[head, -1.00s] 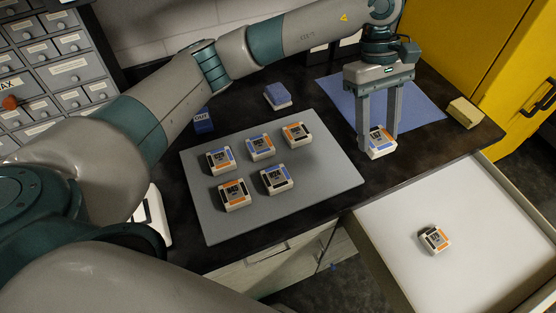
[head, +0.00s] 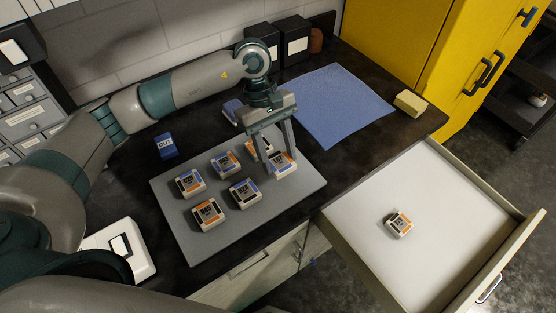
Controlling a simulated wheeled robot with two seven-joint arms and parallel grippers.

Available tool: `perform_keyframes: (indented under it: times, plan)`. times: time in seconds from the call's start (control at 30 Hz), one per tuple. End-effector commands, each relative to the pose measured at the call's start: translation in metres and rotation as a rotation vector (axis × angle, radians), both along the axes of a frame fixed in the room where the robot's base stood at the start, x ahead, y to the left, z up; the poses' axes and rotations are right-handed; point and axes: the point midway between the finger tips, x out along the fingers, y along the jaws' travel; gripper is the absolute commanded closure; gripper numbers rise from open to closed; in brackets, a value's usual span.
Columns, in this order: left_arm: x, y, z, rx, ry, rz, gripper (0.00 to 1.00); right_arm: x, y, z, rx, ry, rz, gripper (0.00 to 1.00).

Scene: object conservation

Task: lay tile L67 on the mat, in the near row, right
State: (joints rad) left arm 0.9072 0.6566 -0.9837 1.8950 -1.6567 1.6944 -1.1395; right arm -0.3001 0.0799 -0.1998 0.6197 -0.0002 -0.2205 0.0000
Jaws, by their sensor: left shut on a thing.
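My left gripper (head: 281,157) is shut on a white tile with blue and orange marks (head: 284,168); its lettering is too small to read for sure. The held tile is over the right end of the near row of the grey mat (head: 240,236). I cannot tell whether it touches the mat. The near row also has a left tile (head: 208,214) and a middle tile (head: 245,194). The far row has a left tile (head: 190,183), a middle tile (head: 225,164) and a right tile (head: 254,151), partly hidden by my gripper. My right gripper is not in view.
An open white drawer (head: 440,190) at the right holds one tile (head: 398,224). A blue cloth (head: 335,105) and a yellow block (head: 410,103) lie on the dark counter. A small blue box (head: 165,145) stands left of the mat, and a blue-and-white object (head: 232,111) lies behind it.

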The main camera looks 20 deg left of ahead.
Motion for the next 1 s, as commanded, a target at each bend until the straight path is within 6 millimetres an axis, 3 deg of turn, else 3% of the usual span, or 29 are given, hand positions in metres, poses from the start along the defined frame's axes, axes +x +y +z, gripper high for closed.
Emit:
perform_keyframes:
  times: [0.37, 0.7, 1.0]
  plan:
    - [0.0, 0.0, -0.002, 0.0, 0.002, 0.001, 0.8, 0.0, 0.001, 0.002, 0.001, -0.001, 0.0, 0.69]
    - [0.0, 0.0, -0.036, -0.001, 0.003, 0.001, 0.8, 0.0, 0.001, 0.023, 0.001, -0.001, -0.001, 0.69]
    - [0.0, 0.0, -0.041, 0.0, 0.0, 0.0, 0.8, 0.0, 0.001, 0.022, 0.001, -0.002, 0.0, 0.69]
